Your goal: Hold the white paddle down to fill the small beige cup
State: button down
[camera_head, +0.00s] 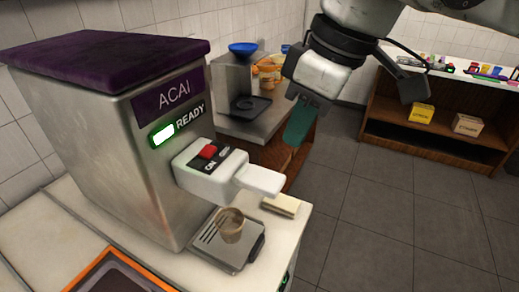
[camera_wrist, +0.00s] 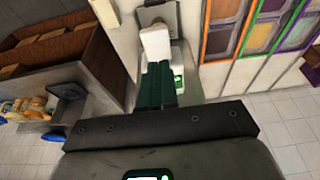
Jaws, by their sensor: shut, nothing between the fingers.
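The white paddle (camera_head: 258,180) juts from the front of the silver acai machine (camera_head: 130,150), whose green light stands beside the word READY. The small beige cup (camera_head: 230,226) stands upright on the drip tray (camera_head: 240,257), below the spout housing; I cannot tell what is in it. My gripper (camera_head: 296,130) has green fingers, is shut and empty, and hangs in the air above and to the right of the paddle, apart from it. In the wrist view, the shut fingers (camera_wrist: 160,85) point toward a white part that looks like the paddle (camera_wrist: 156,42). The cup is not clear there.
A red switch (camera_head: 208,152) sits on the white housing. A cream block (camera_head: 281,205) lies on the counter right of the paddle. Behind are a second counter with a blue bowl (camera_head: 243,48) and a wooden shelf (camera_head: 440,110). Framed bins (camera_wrist: 260,35) show in the wrist view.

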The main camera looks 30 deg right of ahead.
aim_at(269, 181)
jog(key=shift+w, duration=0.4)
jog(key=shift+w, duration=0.1)
jog(key=x, duration=1)
jog(key=shift+b, duration=0.3)
